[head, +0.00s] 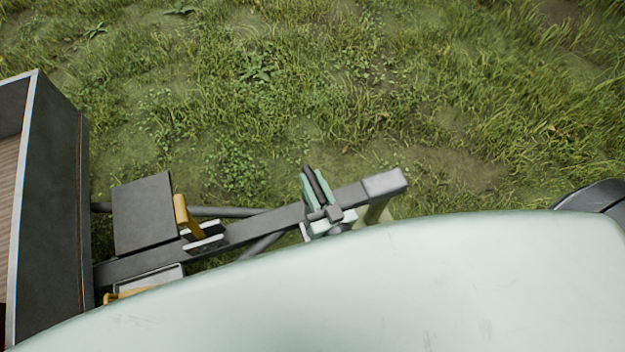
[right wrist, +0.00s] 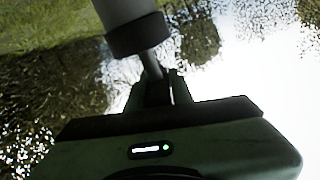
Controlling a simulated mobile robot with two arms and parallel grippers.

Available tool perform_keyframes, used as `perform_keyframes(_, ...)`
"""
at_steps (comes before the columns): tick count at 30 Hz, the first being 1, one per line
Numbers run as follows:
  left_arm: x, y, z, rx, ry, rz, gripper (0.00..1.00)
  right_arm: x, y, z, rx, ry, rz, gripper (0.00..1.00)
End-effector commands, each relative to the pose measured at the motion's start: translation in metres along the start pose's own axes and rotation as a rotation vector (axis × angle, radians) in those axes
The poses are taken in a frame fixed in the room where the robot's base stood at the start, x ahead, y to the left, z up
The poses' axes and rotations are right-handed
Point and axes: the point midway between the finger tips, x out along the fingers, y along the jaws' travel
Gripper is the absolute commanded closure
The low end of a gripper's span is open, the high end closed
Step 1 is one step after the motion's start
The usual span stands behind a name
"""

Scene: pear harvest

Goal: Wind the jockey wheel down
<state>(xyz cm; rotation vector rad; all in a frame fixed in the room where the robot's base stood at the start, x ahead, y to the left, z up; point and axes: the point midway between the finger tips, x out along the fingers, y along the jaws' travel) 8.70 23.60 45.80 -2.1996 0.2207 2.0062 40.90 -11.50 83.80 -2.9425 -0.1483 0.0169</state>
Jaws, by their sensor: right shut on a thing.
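The trailer's grey drawbar (head: 250,230) runs from the trailer at the left to a blunt grey front end. My right gripper (head: 318,188) is at the drawbar near this end, its pale green fingers on either side of a dark handle. In the right wrist view my right gripper (right wrist: 157,92) is shut on the dark crank handle (right wrist: 153,64), which joins a grey tube with a dark collar (right wrist: 137,35). The jockey wheel itself is hidden, and I cannot tell its height above the ground. My left gripper is not in view.
The dark trailer wall (head: 50,200) stands at the left. A flat dark plate (head: 143,212) and a yellow lever (head: 184,212) sit on the drawbar. Open grass (head: 330,80) lies beyond. My own pale body covers the lower part of the head view.

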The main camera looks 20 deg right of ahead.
Motion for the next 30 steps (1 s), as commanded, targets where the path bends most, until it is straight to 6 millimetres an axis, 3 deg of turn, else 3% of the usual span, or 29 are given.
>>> perform_keyframes(17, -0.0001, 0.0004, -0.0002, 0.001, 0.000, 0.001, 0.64, 0.0001, 0.0005, -0.0004, 0.000, 0.008, 0.028, 1.00)
perform_keyframes(18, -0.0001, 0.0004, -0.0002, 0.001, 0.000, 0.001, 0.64, 0.0001, 0.0005, -0.0004, 0.000, 0.008, 0.028, 0.67)
perform_keyframes(19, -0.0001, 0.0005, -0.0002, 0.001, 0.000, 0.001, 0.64, 0.0001, 0.0004, -0.0004, 0.000, 0.008, 0.028, 0.59)
perform_keyframes(30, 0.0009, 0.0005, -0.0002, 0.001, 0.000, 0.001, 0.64, -0.0030, 0.0002, 0.0005, 0.000, 0.006, 0.027, 0.57)
